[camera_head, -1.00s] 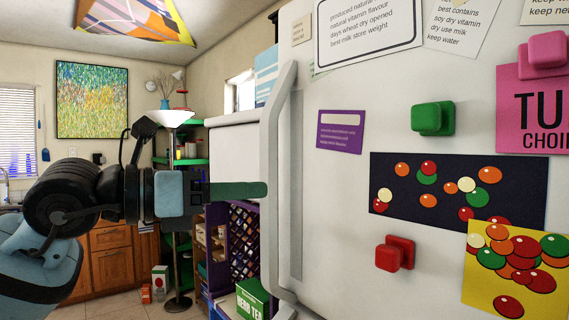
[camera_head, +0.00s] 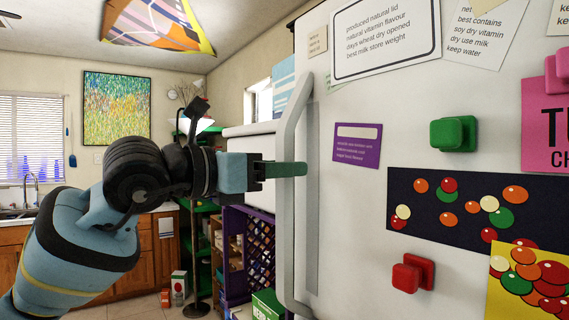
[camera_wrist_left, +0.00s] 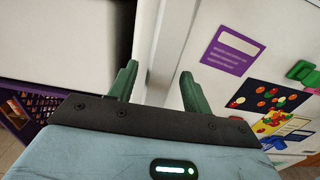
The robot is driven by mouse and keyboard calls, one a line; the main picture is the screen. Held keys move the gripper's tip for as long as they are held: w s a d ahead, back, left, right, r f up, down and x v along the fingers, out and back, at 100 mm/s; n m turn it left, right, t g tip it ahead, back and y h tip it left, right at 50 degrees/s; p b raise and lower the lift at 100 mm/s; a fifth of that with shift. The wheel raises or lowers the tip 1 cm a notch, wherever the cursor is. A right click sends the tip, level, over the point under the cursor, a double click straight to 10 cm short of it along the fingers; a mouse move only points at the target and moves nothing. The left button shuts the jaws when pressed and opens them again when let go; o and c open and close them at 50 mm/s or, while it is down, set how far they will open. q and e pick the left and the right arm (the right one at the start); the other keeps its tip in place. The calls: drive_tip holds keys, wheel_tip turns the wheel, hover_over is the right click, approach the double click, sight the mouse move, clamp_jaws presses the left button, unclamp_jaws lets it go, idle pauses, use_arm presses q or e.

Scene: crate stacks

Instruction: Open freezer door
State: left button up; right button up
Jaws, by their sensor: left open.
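The white freezer door (camera_head: 350,210) fills the right of the head view and looks closed. Its long vertical grey handle (camera_head: 286,230) runs along the door's left edge. My left gripper (camera_head: 290,169) reaches in from the left, and its green finger crosses in front of the handle at mid height. In the left wrist view, the two green fingers of the gripper (camera_wrist_left: 158,68) are spread apart, with the pale handle (camera_wrist_left: 156,45) showing between them. I cannot tell whether either finger touches it. My right gripper is in neither view.
Magnets and papers cover the door, including a green magnet (camera_head: 453,134), a red magnet (camera_head: 411,273) and a purple card (camera_head: 357,145). Left of the handle stand a purple crate (camera_head: 248,255) and green shelves. Wooden cabinets (camera_head: 128,270) are farther back.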

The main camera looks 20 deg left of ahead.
use_arm(q)
drive_tip(key=shift+w+d, duration=0.45)
drive_tip(key=shift+w, duration=0.15)
drive_tip(key=shift+c, duration=0.4)
clamp_jaws()
